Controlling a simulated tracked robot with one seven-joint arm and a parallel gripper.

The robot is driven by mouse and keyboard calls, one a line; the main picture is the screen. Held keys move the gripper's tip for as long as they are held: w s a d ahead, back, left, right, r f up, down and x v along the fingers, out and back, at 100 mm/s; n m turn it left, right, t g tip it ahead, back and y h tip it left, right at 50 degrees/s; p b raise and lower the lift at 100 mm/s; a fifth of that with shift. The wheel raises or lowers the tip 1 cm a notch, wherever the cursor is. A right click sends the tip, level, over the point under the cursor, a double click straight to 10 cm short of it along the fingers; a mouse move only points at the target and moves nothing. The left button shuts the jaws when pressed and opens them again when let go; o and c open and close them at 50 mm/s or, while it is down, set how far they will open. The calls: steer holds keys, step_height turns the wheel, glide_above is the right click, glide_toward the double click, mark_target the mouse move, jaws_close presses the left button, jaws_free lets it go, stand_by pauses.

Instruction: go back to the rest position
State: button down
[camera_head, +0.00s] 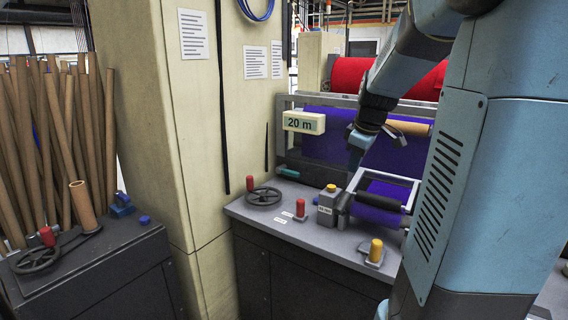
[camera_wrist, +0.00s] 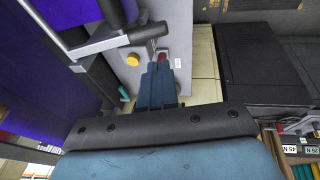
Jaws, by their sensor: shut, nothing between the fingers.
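My gripper (camera_head: 354,164) hangs above the machine's grey bench top (camera_head: 262,222), in front of the purple felt (camera_head: 325,146). In the wrist view its blue fingers (camera_wrist: 161,68) are together with nothing between them. The fingertips overlap a red knob (camera_wrist: 162,56) in that picture; I cannot tell the gap between them. The head view shows the gripper above and apart from the bench. A yellow knob (camera_wrist: 133,60) lies to the left of the fingers in the wrist view.
The bench carries a handwheel (camera_head: 264,196), a red handle (camera_head: 301,208), a small box with a yellow button (camera_head: 328,206) and a yellow knob (camera_head: 375,251). A metal frame with a dark roller (camera_head: 379,201) stands close by. Cardboard tubes (camera_head: 45,140) fill the left.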

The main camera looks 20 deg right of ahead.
steer(key=shift+a, duration=0.1)
steer(key=s+a+r+m+t, duration=0.1)
steer(key=s+a+m, duration=0.7)
steer(key=s+a, duration=0.8)
steer(key=s+r, duration=0.1)
steer(key=s, duration=0.3)
steer(key=shift+a+t, duration=0.4)
steer(key=shift+w+d, duration=0.1)
